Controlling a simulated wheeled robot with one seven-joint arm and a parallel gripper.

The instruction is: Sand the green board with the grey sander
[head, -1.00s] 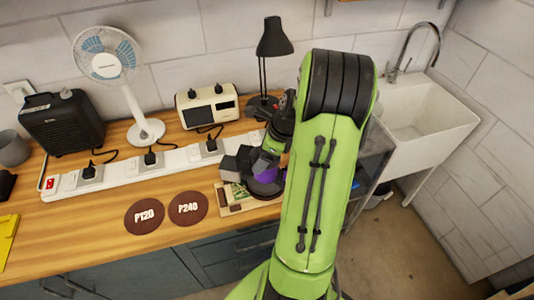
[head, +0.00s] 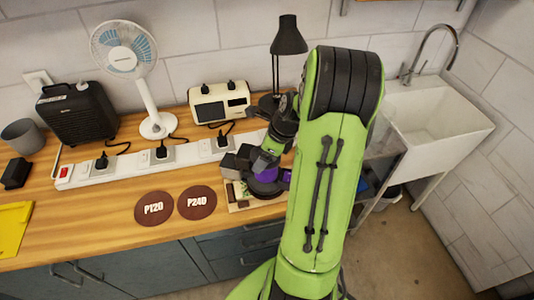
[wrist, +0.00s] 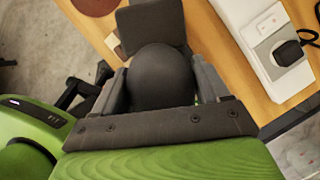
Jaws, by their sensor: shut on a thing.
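My gripper (wrist: 162,90) is shut on the dark grey sander (wrist: 163,75); its round body sits between the two fingers, with a flat boxy part beyond it. In the head view the sander (head: 266,187) shows a dark round base with purple above it, partly hidden by my gripper (head: 266,160). Much of the board is hidden under the sander and behind my arm. I cannot tell whether the sander touches it.
Two brown discs, P120 (head: 153,208) and P240 (head: 197,202), lie left of the board. A white power strip (head: 130,168) with plugs runs behind. A fan (head: 135,75), black heater (head: 80,112), cream radio (head: 219,103) and black lamp (head: 288,40) stand behind. A sink (head: 430,120) is at right.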

